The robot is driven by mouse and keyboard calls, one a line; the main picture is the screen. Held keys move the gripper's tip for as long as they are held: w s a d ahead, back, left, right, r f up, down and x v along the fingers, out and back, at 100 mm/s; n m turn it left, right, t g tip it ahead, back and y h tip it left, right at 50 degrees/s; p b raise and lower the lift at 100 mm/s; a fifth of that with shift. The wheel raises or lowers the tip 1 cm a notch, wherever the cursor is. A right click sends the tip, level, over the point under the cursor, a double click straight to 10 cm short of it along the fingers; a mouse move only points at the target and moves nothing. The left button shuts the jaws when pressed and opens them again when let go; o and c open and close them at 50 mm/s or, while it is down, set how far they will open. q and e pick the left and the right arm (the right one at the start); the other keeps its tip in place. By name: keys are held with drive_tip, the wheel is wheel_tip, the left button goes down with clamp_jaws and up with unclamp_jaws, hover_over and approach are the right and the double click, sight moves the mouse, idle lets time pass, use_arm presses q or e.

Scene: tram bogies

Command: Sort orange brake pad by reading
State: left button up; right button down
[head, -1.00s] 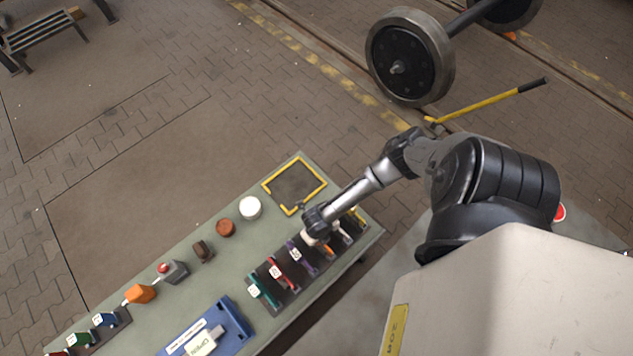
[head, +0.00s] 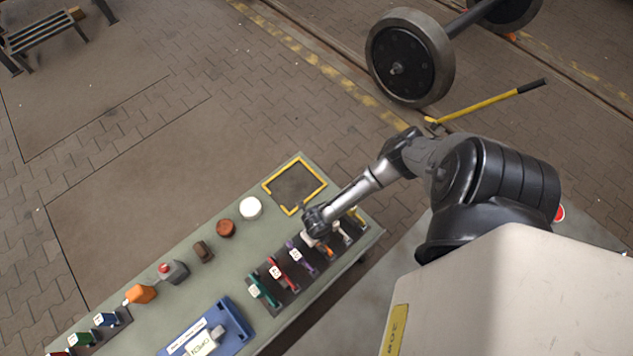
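A row of coloured brake pads with small tags stands in dark slots at the table's right edge. It holds teal (head: 263,291), red (head: 283,275), purple (head: 303,257), orange (head: 326,251) and paler pads. The orange pad is partly hidden under my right gripper (head: 319,226), which is low over the row. Its fingers are too small and covered to tell open from shut, or whether they touch the pad. A blue tray (head: 241,335) at the bottom holds a pale device (head: 205,342) with small lettering that I cannot read surely. My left gripper is not in view.
The green table (head: 190,300) also carries a yellow-outlined square (head: 318,190), a white disc (head: 250,207), brown pieces (head: 226,228), a red-button box (head: 174,271), an orange block (head: 140,293) and coloured holders (head: 80,339). A wheelset (head: 410,58) stands beyond.

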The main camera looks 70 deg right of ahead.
drive_tip(key=c, duration=0.8)
unclamp_jaws()
drive_tip(key=shift+r, duration=0.1)
drive_tip(key=shift+r, duration=0.35)
wheel_tip(320, 180, up, 11)
drive_tip(key=shift+r+p, duration=0.15)
drive_tip(key=shift+p, duration=0.95)
drive_tip(key=shift+r, duration=0.8)
